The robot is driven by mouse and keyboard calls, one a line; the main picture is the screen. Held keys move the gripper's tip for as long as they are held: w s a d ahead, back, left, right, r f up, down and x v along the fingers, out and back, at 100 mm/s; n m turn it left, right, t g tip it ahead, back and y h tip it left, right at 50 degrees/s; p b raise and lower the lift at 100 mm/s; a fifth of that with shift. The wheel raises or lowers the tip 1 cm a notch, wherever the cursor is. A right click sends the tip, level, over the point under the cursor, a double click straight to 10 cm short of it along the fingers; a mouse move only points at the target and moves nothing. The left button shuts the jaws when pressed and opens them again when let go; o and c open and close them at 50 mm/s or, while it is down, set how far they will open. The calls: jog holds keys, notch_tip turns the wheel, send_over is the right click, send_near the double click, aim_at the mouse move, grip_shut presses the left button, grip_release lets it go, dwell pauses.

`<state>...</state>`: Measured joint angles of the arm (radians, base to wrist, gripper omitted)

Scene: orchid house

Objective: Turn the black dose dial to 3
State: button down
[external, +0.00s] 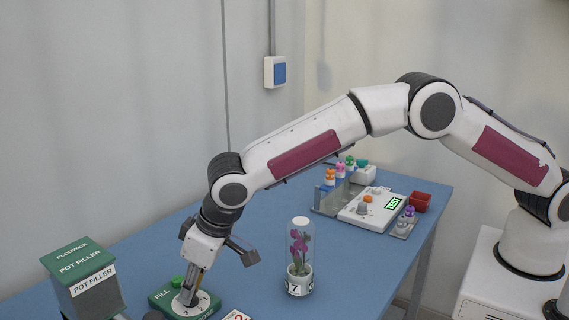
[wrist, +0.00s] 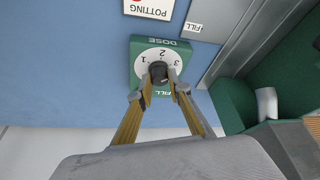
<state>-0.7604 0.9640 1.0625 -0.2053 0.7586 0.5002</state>
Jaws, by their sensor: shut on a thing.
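The black dose dial (wrist: 157,68) sits in the middle of a white disc (wrist: 150,56) marked 1, 2 and 3, on a green dose box (wrist: 135,45) that also shows in the external view (external: 161,296). My gripper (wrist: 159,77) is shut on the dial, one finger on each side of it. In the external view my gripper (external: 188,296) points down onto the white disc, and the dial is hidden behind the fingers. I cannot tell which number the dial points to.
The green and grey pot filler (external: 80,278) stands left of the dose box. A clear tube with a purple orchid (external: 299,255) stands to the right. Farther back are a white tester (external: 370,209), a red bin (external: 420,202) and several coloured-topped items. Blue table between is clear.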

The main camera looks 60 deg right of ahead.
jog(key=shift+f+m, duration=0.1)
jog(key=shift+m, duration=0.3)
jog(key=c, duration=1.9)
grip_release()
jog(key=shift+r, duration=0.2)
jog(key=shift+v, duration=5.85)
jog(key=shift+s, duration=0.15)
